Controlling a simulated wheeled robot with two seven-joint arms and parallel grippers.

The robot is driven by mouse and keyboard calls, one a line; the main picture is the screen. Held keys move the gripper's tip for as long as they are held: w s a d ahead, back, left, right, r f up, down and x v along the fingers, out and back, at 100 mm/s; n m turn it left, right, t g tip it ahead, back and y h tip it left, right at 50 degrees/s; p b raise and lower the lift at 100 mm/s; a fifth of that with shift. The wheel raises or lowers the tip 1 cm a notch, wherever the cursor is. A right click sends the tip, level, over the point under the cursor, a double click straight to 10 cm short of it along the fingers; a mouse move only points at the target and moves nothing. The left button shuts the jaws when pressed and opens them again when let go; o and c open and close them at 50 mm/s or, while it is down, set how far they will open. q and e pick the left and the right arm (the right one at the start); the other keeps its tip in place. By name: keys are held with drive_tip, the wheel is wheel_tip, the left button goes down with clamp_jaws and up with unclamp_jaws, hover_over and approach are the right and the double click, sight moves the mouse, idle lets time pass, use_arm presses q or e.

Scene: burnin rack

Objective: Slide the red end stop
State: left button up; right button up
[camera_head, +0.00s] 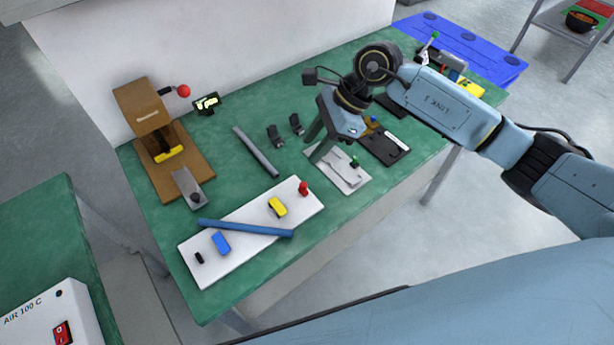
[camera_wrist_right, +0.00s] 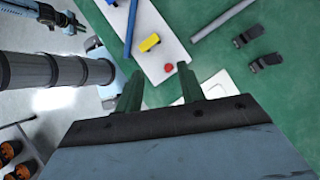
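The red end stop (camera_head: 304,188) stands at the right end of a long white board (camera_head: 245,213) on the green table. In the right wrist view it is a small red round shape (camera_wrist_right: 168,68), just beyond the fingertips. My right gripper (camera_head: 314,152) points down behind and to the right of the end stop. In the right wrist view its two dark green fingers (camera_wrist_right: 162,88) are spread with nothing between them, so it is open. My left gripper does not show in the head view. A blue and black part at the wrist view's upper left may belong to my left arm.
The board also carries a yellow block (camera_head: 278,206), a blue block (camera_head: 221,242) and a slanting blue bar (camera_head: 245,228). A white plate (camera_head: 345,176) lies below my right gripper. A wooden press (camera_head: 148,115) with a red-knobbed lever stands left; a grey bar (camera_head: 255,152) lies behind the board.

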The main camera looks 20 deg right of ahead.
drive_tip(key=d+h, duration=0.2)
drive_tip(key=d, duration=0.1)
approach(304, 184)
drive_tip(key=x, duration=0.8)
clamp_jaws()
